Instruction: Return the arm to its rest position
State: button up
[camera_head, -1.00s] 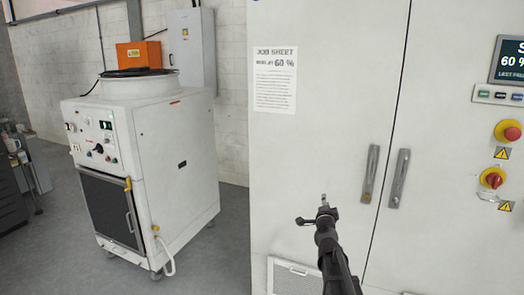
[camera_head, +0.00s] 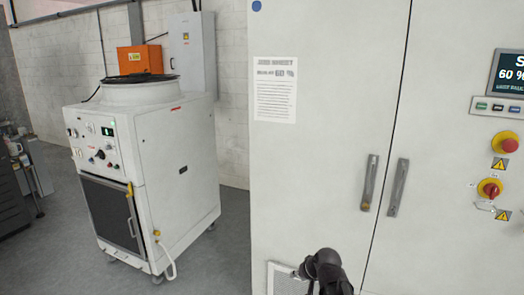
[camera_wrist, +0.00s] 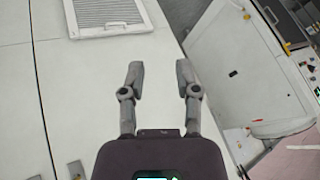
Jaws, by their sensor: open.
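My gripper (camera_wrist: 158,80) shows in the wrist view with its two fingers spread apart and nothing between them. In the head view only a dark part of my arm shows at the bottom edge, in front of the large white cabinet (camera_head: 325,180); the fingers cannot be made out there. The wrist view shows the cabinet front (camera_wrist: 85,85) and its vent grille (camera_wrist: 108,14) beyond the fingers.
A white wheeled machine (camera_head: 165,165) stands left of the cabinet, with floor between its base and the cabinet. The cabinet has two door handles (camera_head: 369,182), a job sheet (camera_head: 275,89) reading 60 %, and red knobs (camera_head: 509,145) on the right. An orange box (camera_head: 139,58) is behind.

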jog(key=s+d+f+g+h, duration=0.1)
jog(key=s+d+g, duration=0.1)
jog(key=s, duration=0.4)
jog(key=s+d+n+g+h+p, duration=0.1)
jog(key=s+d+g+h, duration=0.1)
jog(key=s+g, duration=0.2)
jog(key=s, duration=0.3)
jog(key=shift+d+f, duration=0.35)
jog(key=shift+d, duration=0.05)
